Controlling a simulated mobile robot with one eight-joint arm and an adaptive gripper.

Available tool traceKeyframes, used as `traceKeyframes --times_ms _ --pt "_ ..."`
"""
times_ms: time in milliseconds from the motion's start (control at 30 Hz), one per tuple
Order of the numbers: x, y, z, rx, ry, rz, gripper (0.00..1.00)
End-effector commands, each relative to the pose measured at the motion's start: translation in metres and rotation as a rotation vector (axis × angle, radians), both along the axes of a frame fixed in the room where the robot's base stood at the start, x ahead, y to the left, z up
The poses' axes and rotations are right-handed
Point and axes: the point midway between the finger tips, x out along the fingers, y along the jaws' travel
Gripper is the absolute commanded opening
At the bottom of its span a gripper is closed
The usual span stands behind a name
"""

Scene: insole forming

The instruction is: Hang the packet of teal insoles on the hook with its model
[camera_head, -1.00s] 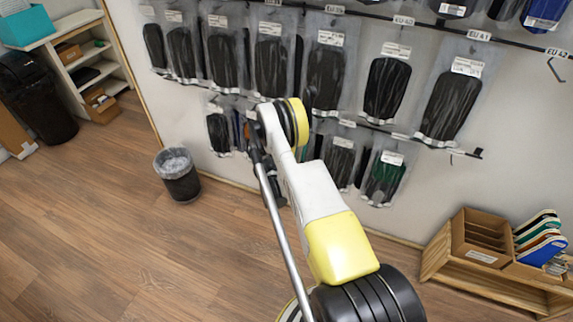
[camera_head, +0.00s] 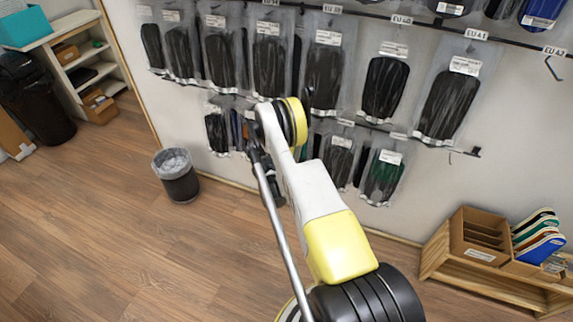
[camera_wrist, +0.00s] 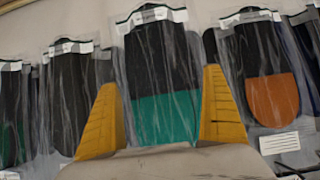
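In the wrist view, a clear packet (camera_wrist: 165,75) with a black insole that is teal in its lower half stands upright, with a white label strip along its top. My gripper (camera_wrist: 161,78) has its two yellow fingers spread, one on each side of this packet. The fingers look apart, and I cannot tell whether they touch the packet's edges. In the head view my own arm hides the gripper and the teal packet. A bare hook (camera_head: 553,68) shows under the EU 42 tag at the far right of the upper rail.
In the wrist view an orange-and-black packet (camera_wrist: 266,85) hangs close on the right and a dark packet (camera_wrist: 70,95) on the left. Black-insole packets (camera_head: 450,100) fill the upper rail. A bin (camera_head: 178,178) and a wooden rack (camera_head: 495,280) stand on the floor.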

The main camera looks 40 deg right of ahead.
Motion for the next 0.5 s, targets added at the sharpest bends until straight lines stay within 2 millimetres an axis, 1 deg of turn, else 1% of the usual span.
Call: traceKeyframes --times_ms 267,367,500 --pt "0.0 0.0 0.002 0.0 0.0 0.0 0.96" --pt "0.0 0.0 0.013 0.0 0.0 0.0 0.96" --pt "0.0 0.0 0.04 0.0 0.0 0.0 0.96"
